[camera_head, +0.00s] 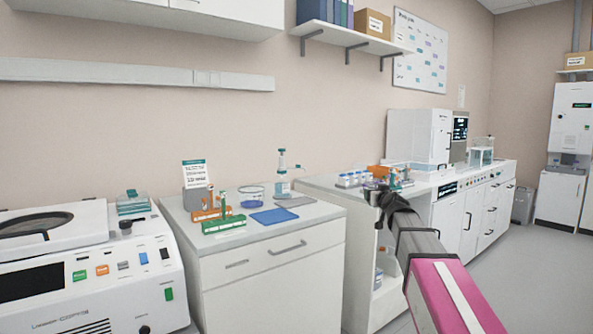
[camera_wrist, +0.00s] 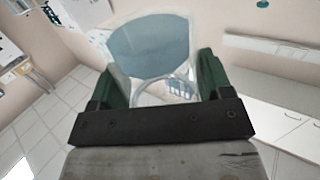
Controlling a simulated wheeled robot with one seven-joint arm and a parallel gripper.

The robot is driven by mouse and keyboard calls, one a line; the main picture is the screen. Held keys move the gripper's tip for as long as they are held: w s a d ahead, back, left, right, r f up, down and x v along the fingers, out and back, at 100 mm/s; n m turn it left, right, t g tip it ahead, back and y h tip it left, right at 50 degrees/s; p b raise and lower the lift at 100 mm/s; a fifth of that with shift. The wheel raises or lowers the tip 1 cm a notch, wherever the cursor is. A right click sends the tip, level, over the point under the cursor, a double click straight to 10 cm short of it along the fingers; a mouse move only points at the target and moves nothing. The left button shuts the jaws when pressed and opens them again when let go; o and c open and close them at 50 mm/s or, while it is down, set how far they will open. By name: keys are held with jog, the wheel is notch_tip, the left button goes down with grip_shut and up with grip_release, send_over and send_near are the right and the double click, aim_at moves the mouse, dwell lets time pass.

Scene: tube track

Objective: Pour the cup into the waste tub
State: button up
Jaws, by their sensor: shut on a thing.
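My gripper (camera_wrist: 158,78) has its green fingers on either side of a clear cup (camera_wrist: 150,48) in the wrist view and is shut on it. The cup has a grey-blue area inside, perhaps liquid. In the head view my gripper (camera_head: 379,192) is at the end of the arm, in front of the right-hand counter; the cup cannot be made out there.
Tube racks (camera_head: 223,223), a blue mat (camera_head: 273,216) and a pump bottle (camera_head: 282,178) share the cabinet top with the tub. A white centrifuge (camera_head: 90,275) stands at the left. Vials (camera_head: 353,179) stand on the right counter close to my gripper.

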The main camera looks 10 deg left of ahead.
jog(key=s+a+r+n+g+y, duration=0.2)
jog(key=a+r+n+g+y, duration=0.1)
jog(key=a, duration=0.7)
jog(key=s+a+r+n+g+y, duration=0.3)
jog(key=a+y, duration=0.1)
jog(key=a, duration=0.6)
jog(key=s+a+r+n+g+y, duration=0.2)
jog(key=a+r+n+g+y, duration=0.1)
jog(key=a, duration=0.7)
jog(key=shift+s+a+r+y, duration=0.15)
jog(key=shift+s+r+y, duration=0.2)
jog(key=shift+r, duration=0.2)
